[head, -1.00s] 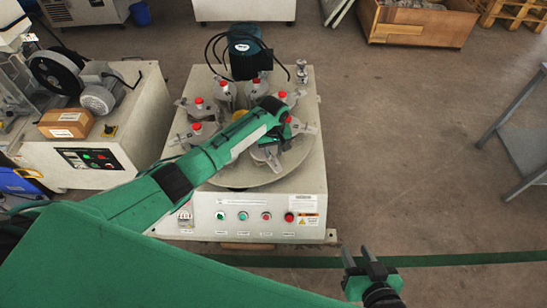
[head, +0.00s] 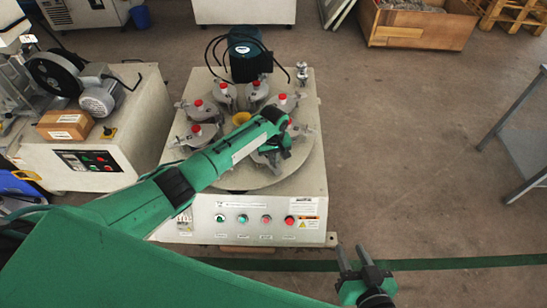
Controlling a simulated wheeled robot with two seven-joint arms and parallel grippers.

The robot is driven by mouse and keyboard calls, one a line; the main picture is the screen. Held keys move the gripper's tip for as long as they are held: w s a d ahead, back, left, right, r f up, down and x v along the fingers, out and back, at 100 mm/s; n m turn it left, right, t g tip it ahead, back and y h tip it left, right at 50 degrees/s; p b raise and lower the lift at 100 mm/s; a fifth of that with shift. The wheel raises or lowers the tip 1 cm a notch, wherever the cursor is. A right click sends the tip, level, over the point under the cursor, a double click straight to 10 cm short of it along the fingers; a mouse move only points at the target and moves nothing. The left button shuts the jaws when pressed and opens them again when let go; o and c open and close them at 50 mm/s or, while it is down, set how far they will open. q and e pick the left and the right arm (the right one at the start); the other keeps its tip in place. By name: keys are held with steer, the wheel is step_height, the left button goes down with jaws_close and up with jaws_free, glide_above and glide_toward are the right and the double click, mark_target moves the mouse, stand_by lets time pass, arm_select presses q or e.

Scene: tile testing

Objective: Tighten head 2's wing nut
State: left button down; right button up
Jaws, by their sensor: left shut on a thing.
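The round turntable (head: 235,180) of the test machine carries several grey heads with red caps, set in a ring around a yellow hub (head: 241,118). My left arm reaches over the turntable from the left. My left gripper (head: 275,150) points down at a grey head (head: 268,157) on the right front of the ring and is shut. The wing nut between its jaws is hidden by the gripper and wrist. I cannot read any head number. My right gripper (head: 353,254) is open and empty, in front of the machine at the lower right.
The machine's front panel (head: 258,218) has several buttons. A blue-green motor (head: 243,55) with black hoses stands behind the turntable. A second machine (head: 100,150) with a cardboard box (head: 65,124) is at left. A grey table (head: 525,145) stands at right. The floor between is clear.

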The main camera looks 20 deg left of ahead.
arm_select(q)
steer(key=shift+r+m+p, duration=0.15)
steer(key=shift+m+p, duration=0.45)
steer(key=shift+p, duration=0.2)
steer(key=m+p, duration=0.2)
steer(key=m, duration=0.1)
steer(key=shift+m+p, duration=0.3)
steer(key=shift+p, duration=0.1)
steer(key=m+p, duration=0.2)
steer(key=m, duration=0.5)
steer(key=shift+m+p, duration=0.35)
steer(key=shift+m, duration=1.15)
arm_select(e)
steer(key=s+d+f+g+h, duration=0.1)
steer(key=s+d+g+h, duration=0.4)
steer(key=d+g, duration=0.3)
steer(key=shift+s+d+m+g, duration=0.3)
steer(key=shift+d+m, duration=0.1)
steer(key=shift+d, duration=1.35)
arm_select(q)
steer(key=shift+w, duration=0.1)
arm_select(e)
steer(key=shift+f, duration=0.1)
arm_select(q)
steer(key=c, duration=1.6)
jaws_free()
